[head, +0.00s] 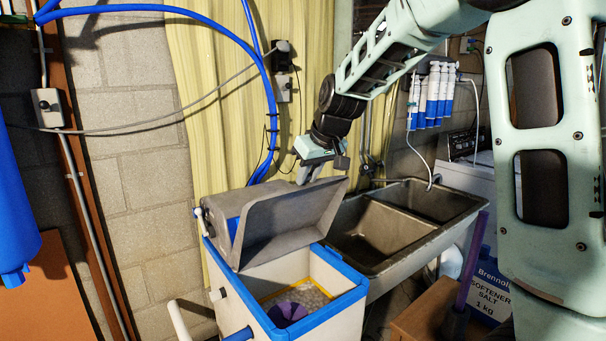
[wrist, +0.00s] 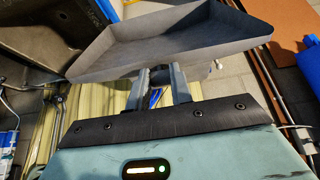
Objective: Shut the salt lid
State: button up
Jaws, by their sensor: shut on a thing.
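The grey salt lid (head: 290,222) stands open, tilted up over the back of the white softener cabinet (head: 232,305) with its blue rim. The open bin below it shows pale salt (head: 300,297) and a purple object (head: 288,313). My gripper (head: 308,176) is behind the lid's upper edge, its tips partly hidden in the head view. In the wrist view, the lid (wrist: 165,38) spans the top, and my gripper (wrist: 160,76) is shut on the lid's edge. The exact grip on that edge is partly hidden.
A double-basin sink (head: 385,232) stands close to the right of the lid. A blue hose (head: 268,95) arches behind on the left. A softener salt bag (head: 488,285) and a purple pole (head: 472,262) stand at the lower right.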

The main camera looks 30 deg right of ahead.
jog(key=shift+s+f, duration=0.25)
jog(key=shift+s, duration=0.3)
jog(key=s+f+b, duration=0.6)
jog(key=b, duration=0.1)
jog(key=shift+s+d, duration=0.15)
jog(key=shift+s, duration=0.05)
dwell(0.3)
jog(key=s+f+b, duration=0.4)
jog(key=f+b, duration=0.3)
jog(key=shift+s+f+b, duration=0.2)
jog(key=shift+f+b, duration=0.1)
jog(key=shift+b, duration=0.05)
dwell(0.5)
jog(key=shift+f, duration=0.1)
